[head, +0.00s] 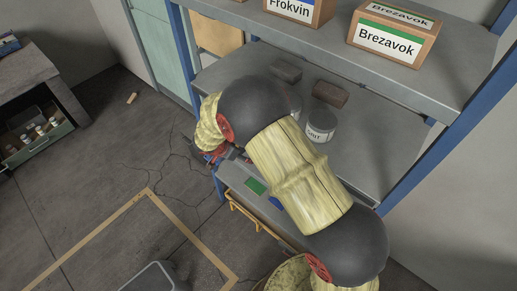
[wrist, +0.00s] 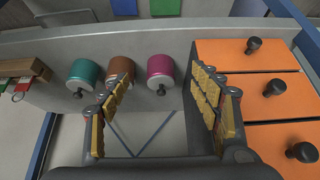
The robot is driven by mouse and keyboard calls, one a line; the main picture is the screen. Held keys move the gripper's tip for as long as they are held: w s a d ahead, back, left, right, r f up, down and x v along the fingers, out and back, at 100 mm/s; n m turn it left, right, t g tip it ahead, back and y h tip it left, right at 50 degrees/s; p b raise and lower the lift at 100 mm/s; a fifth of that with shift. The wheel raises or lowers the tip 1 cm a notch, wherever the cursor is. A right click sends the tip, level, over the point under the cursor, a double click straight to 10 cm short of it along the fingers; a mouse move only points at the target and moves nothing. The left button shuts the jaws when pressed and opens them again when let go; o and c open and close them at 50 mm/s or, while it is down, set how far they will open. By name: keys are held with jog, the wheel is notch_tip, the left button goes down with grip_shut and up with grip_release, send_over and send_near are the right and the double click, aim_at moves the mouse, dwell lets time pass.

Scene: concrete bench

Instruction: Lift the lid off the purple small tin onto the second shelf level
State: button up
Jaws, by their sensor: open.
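The purple small tin (wrist: 160,66) shows in the wrist view, with a dark knob on its lid. It sits in the gap between the fingers of my gripper (wrist: 160,82), which is open and empty; I cannot tell the exact distance. A brown tin (wrist: 124,66) and a teal tin (wrist: 85,72) stand to its left, the brown one partly behind the left finger. In the head view my arm hides the tins and most of my gripper. The shelf unit there has a middle board (head: 235,68), apparently the second level, below the top board (head: 300,45).
The middle board holds a labelled can (head: 320,126) and dark bricks (head: 330,93). Boxes marked Frokvin (head: 297,8) and Brezavok (head: 390,38) stand on top. Blue posts (head: 183,45) edge the shelf unit.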

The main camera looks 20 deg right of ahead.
jog(key=w+d+f, duration=0.1)
jog(key=d, duration=0.1)
jog(key=w+d+f, duration=0.1)
jog(key=w+d, duration=0.1)
jog(key=d, duration=0.1)
jog(key=w+d+f, duration=0.2)
jog(key=d, duration=0.1)
jog(key=shift+w+f, duration=0.1)
jog(key=shift+w, duration=0.1)
jog(key=c, duration=0.3)
jog(key=c, duration=0.7)
